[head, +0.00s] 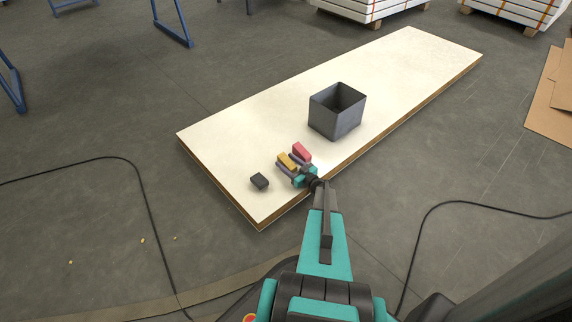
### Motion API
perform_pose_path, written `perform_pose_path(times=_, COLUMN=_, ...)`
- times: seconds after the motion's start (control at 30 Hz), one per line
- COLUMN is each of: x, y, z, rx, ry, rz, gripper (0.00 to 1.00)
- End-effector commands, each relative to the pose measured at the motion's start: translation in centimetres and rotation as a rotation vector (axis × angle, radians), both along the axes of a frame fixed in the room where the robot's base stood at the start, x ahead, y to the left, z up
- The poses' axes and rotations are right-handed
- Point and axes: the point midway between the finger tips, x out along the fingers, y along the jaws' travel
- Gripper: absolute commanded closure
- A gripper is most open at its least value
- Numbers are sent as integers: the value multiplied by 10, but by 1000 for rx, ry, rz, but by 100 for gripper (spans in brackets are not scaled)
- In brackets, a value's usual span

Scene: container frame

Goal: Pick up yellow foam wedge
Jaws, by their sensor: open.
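The yellow foam wedge (286,160) is a small yellow-orange block near the front edge of the cream board, left of a red block. My gripper (290,164) is low over the board at the wedge, with its fingers pointing away from me. The gripper is open. One finger shows along the near left side of the wedge, and the other appears between it and the red block. I cannot tell whether the fingers touch the wedge, and its lower part is partly hidden by the gripper.
A red block (302,151) lies close to the right of the wedge. A small black block (259,181) lies to the left. An open grey bin (335,127) stands farther right on the cream board (400,70). The board's far part is clear. Black cables (145,200) cross the floor.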

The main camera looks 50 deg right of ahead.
Motion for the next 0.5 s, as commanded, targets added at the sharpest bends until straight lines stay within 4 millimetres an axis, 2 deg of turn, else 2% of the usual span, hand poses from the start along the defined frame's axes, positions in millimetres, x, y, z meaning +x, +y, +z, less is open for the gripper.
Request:
perform_pose_path(times=0.03, x=0, y=0, z=0, rx=0, ry=0, rz=0, gripper=49)
perform_pose_path(times=0.27, x=0, y=0, z=0, rx=0, ry=0, rz=0, gripper=87)
perform_pose_path(times=0.5, x=0, y=0, z=0, rx=0, ry=0, rz=1, gripper=87)
